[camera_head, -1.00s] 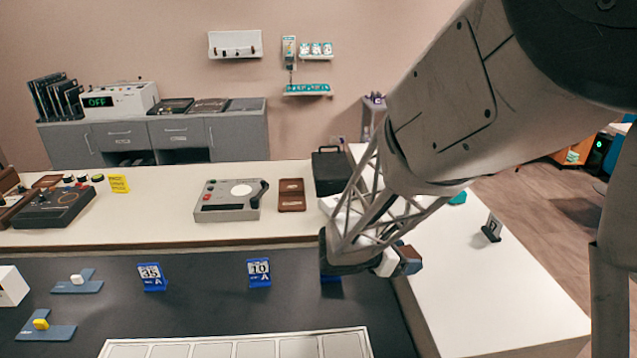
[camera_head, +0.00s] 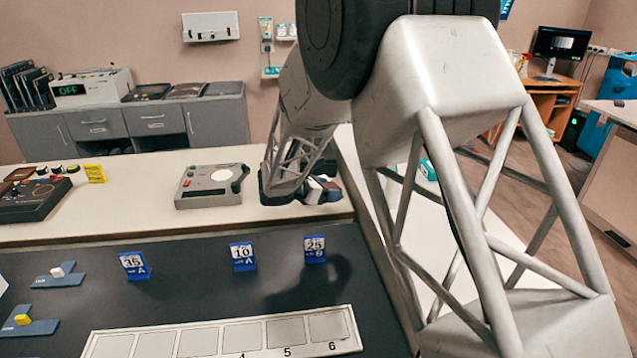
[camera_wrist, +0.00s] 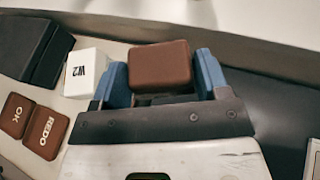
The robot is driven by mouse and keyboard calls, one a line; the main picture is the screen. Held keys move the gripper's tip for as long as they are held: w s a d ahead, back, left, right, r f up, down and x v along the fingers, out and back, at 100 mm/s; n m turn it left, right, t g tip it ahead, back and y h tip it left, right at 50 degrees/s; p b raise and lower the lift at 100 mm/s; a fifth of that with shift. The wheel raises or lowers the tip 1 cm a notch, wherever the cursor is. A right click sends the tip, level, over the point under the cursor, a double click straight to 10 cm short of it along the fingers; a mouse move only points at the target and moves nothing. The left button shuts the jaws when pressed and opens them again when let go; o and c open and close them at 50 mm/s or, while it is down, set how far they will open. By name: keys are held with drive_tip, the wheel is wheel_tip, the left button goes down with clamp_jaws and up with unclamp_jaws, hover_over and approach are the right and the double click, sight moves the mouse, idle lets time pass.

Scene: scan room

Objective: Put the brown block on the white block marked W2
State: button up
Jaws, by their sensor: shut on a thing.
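My gripper (camera_wrist: 162,78) is shut on the brown block (camera_wrist: 160,66), which sits between its two blue fingers in the wrist view. The white block marked W2 (camera_wrist: 84,72) stands on the pale counter, just left of the left finger in the picture. The brown block is beside W2, not over it; how high it is held I cannot tell. In the head view my gripper (camera_head: 318,190) is over the right end of the counter, partly hidden by my arm. I cannot make out the two blocks clearly there.
Brown tiles marked OK (camera_wrist: 15,115) and REDO (camera_wrist: 48,132) lie left of W2, with a dark case (camera_wrist: 35,45) behind. A grey device (camera_head: 212,186) stands left of my gripper. Blue number stands (camera_head: 243,256) and a numbered tray (camera_head: 225,338) occupy the dark lower surface.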

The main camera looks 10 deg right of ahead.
drive_tip(key=shift+w+a+f, duration=0.1)
drive_tip(key=shift+w+a, duration=0.25)
drive_tip(key=shift+w, duration=0.35)
drive_tip(key=shift+w, duration=0.1)
drive_tip(key=w, duration=0.5)
drive_tip(key=w+f, duration=0.1)
drive_tip(key=w, duration=0.9)
drive_tip(key=shift+w+a+f, duration=0.25)
drive_tip(key=shift+w, duration=0.15)
drive_tip(key=shift+f, duration=1.75)
drive_tip(key=shift+f, duration=0.15)
drive_tip(key=o, duration=0.9)
